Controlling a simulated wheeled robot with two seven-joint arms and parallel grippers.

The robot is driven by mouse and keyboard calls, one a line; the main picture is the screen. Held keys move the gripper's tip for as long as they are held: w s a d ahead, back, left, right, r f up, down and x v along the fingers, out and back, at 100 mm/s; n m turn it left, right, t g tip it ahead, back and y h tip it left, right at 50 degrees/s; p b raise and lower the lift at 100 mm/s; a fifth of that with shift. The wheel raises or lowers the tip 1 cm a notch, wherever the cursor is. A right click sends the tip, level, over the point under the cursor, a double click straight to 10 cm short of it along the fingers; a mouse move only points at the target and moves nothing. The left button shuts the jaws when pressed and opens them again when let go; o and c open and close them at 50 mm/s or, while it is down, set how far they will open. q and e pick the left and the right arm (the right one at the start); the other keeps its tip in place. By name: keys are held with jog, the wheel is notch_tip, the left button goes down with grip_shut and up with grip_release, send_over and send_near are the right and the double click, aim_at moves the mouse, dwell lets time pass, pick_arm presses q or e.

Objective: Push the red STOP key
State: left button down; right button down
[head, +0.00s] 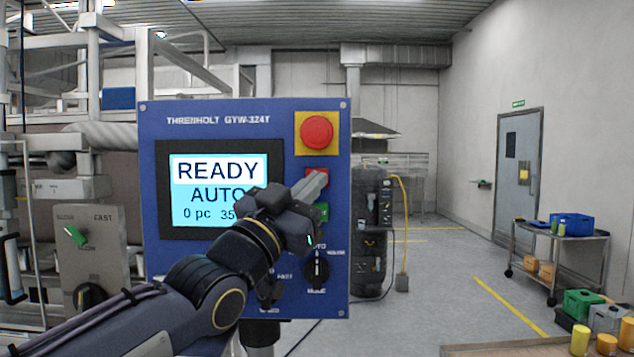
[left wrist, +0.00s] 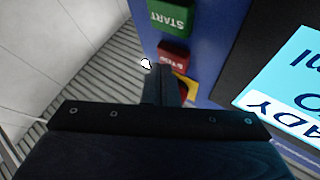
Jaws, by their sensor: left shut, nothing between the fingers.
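The red STOP key (head: 313,171) is on the blue control panel (head: 240,112), below the red mushroom button and above the green START key (head: 322,212). My left gripper (head: 318,181) is shut and empty, its fingertips in front of the STOP key and partly covering it in the head view. In the left wrist view the STOP key (left wrist: 174,53) shows just beyond the fingertips (left wrist: 161,72), with the START key (left wrist: 172,17) farther up. I cannot tell whether the fingertips touch the key. My right gripper is not in view.
The red mushroom button (head: 317,131) on its yellow plate (head: 301,148) sits close above the STOP key. The lit screen (head: 218,185) reads READY, AUTO. Dials (head: 317,270) are lower on the panel. A cart (head: 560,240) and open floor lie to the right.

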pick_arm(q)
jog(key=shift+s, duration=0.5)
jog(key=s+b, duration=0.4)
jog(key=s, duration=0.1)
dwell(0.8)
